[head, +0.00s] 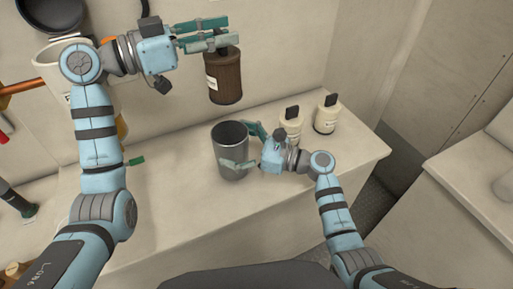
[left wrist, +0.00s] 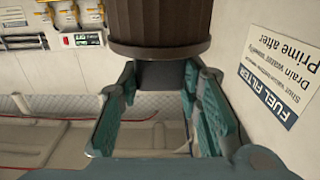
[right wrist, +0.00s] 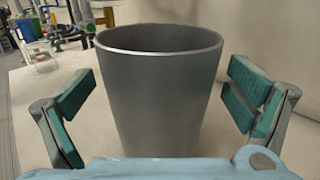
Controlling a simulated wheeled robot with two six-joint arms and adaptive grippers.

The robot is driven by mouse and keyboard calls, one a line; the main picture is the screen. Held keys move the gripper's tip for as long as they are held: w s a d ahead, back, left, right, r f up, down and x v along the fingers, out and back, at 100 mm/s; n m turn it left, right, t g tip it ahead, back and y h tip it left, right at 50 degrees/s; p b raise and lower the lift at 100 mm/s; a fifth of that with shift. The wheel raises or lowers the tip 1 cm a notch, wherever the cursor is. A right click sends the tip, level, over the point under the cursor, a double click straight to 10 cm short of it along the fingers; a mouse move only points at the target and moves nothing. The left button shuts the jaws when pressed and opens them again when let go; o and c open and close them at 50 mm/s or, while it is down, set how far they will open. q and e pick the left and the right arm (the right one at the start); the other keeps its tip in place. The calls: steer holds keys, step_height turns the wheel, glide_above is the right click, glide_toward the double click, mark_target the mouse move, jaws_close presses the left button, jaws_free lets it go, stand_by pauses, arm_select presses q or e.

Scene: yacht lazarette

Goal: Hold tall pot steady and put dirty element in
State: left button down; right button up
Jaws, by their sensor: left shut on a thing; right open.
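The dirty element is a brown pleated cylinder (head: 225,80) with a pale label and a dark top; its ribbed body also shows in the left wrist view (left wrist: 160,22). My left gripper (head: 208,36) is shut on its dark top and holds it upright in the air, above the tall pot. The tall pot (head: 231,155) is a grey, open-topped metal cup standing upright on the bench; its inside looks dark. It fills the middle of the right wrist view (right wrist: 160,100). My right gripper (head: 243,148) is open, with one finger on each side of the pot and gaps visible.
Two cream canisters with black tops (head: 292,122) (head: 327,116) stand on the bench (head: 175,205) right of the pot. A white bucket (head: 58,62) and an orange-brown pipe (head: 20,88) are at the left. The bench drops off at its right end.

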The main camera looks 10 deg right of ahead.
steer(key=shift+w+a, duration=0.2)
steer(key=shift+a, duration=0.3)
steer(key=c, duration=1.4)
